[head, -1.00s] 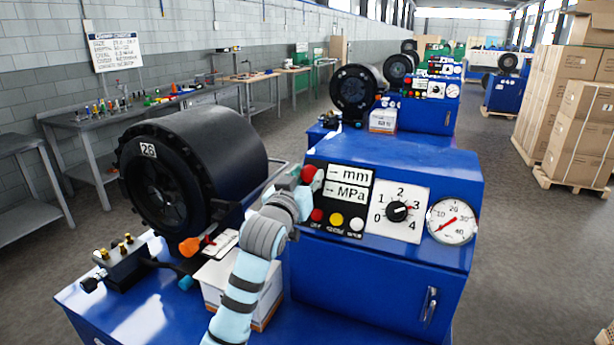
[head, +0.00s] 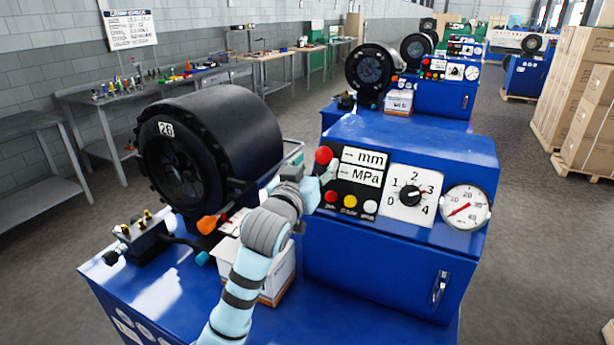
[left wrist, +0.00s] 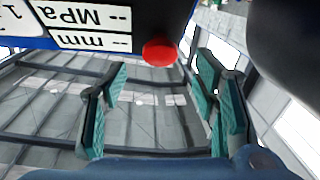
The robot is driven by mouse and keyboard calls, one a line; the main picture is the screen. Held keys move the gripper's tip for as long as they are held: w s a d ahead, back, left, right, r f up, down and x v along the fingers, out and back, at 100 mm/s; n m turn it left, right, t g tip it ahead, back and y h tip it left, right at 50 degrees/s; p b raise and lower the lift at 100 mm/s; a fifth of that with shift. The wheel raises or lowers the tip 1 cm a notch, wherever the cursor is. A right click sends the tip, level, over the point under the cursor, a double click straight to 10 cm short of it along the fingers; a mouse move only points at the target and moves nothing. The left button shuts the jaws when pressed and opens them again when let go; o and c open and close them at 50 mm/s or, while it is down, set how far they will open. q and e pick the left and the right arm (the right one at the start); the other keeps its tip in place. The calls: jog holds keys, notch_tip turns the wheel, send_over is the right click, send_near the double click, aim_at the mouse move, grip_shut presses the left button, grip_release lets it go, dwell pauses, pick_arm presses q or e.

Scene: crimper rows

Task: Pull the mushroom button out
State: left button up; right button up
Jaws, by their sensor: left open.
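The red mushroom button (head: 323,155) sits at the upper left of the black control panel, beside the mm and MPa displays. In the left wrist view the red button (left wrist: 160,52) shows at the top, between and beyond the fingertips. My left gripper (head: 312,170) is just left of and below the button in the head view. Its teal fingers (left wrist: 162,85) are spread apart and empty, with a visible gap to the button. My right gripper is in neither view.
The panel (head: 350,190) also has small red, yellow and white buttons, a rotary knob (head: 411,195) and a pressure gauge (head: 465,208). A large black crimper head (head: 210,145) stands left of my arm. A white box (head: 275,265) lies under my wrist.

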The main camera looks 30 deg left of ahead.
pick_arm(q)
jog(key=s+d, duration=0.1)
jog(key=s, duration=0.7)
jog(key=shift+s, duration=0.15)
